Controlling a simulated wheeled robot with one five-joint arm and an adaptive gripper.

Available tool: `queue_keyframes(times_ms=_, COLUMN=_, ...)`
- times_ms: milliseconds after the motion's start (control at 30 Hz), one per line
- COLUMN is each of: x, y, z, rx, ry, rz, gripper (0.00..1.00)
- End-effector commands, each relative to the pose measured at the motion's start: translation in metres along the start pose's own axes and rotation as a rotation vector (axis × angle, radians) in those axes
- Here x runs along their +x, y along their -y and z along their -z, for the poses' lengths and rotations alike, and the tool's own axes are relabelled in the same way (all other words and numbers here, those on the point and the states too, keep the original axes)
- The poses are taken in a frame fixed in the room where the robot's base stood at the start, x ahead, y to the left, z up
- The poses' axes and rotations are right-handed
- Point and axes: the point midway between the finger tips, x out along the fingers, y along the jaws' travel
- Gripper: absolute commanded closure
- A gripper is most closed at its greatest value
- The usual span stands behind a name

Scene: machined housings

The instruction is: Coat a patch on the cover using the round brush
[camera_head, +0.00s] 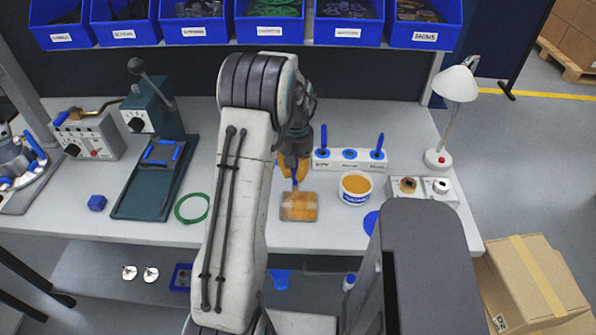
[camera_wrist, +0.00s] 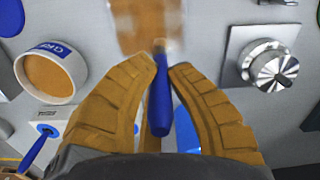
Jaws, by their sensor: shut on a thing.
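The cover (camera_head: 299,207) is a small flat plate on the bench, mostly amber-brown with a paler rim. It also shows in the wrist view (camera_wrist: 145,22), where its surface looks streaked and blurred. My gripper (camera_head: 293,168) has yellow-brown fingers shut on the blue handle of the round brush (camera_wrist: 160,105). The brush points down at the near edge of the cover in the wrist view. Its tip appears at the surface, but I cannot tell whether it touches. A white tub (camera_head: 355,188) of amber coating stands right of the cover; it also shows in the wrist view (camera_wrist: 50,73).
A white holder (camera_head: 349,159) with upright blue-handled tools stands behind the tub. Right of it are small grey blocks with knobs (camera_head: 422,187) and a lamp (camera_head: 457,85). A blue disc (camera_head: 371,222) lies near the front edge. A green ring (camera_head: 191,208) lies left of my arm.

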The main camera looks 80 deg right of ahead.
Motion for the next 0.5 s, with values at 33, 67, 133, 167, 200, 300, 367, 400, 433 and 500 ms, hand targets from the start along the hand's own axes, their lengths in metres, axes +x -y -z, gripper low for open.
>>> queue_keyframes(times_ms=33, x=0.002, y=0.0, z=-0.004, rx=0.001, ry=0.0, rz=0.0, gripper=1.0)
queue_keyframes(times_ms=67, x=0.002, y=0.001, z=-0.006, rx=0.001, ry=-0.001, rz=0.0, gripper=1.0)
queue_keyframes(times_ms=133, x=0.003, y=0.002, z=-0.012, rx=0.001, ry=-0.001, rz=0.0, gripper=1.0)
queue_keyframes(times_ms=167, x=0.003, y=0.002, z=-0.014, rx=0.001, ry=-0.001, rz=0.0, gripper=1.0)
queue_keyframes(times_ms=200, x=0.003, y=0.003, z=-0.018, rx=0.001, ry=-0.001, rz=0.0, gripper=1.0)
queue_keyframes(times_ms=300, x=0.002, y=0.004, z=-0.025, rx=0.001, ry=0.0, rz=0.0, gripper=1.0)
queue_keyframes(times_ms=367, x=0.002, y=0.004, z=-0.028, rx=0.001, ry=-0.001, rz=0.0, gripper=1.0)
queue_keyframes(times_ms=400, x=0.002, y=0.005, z=-0.03, rx=0.001, ry=0.0, rz=0.0, gripper=1.0)
queue_keyframes(times_ms=433, x=0.002, y=0.005, z=-0.031, rx=0.0, ry=0.0, rz=0.0, gripper=1.0)
queue_keyframes(times_ms=500, x=0.002, y=0.005, z=-0.033, rx=0.0, ry=0.0, rz=0.0, gripper=1.0)
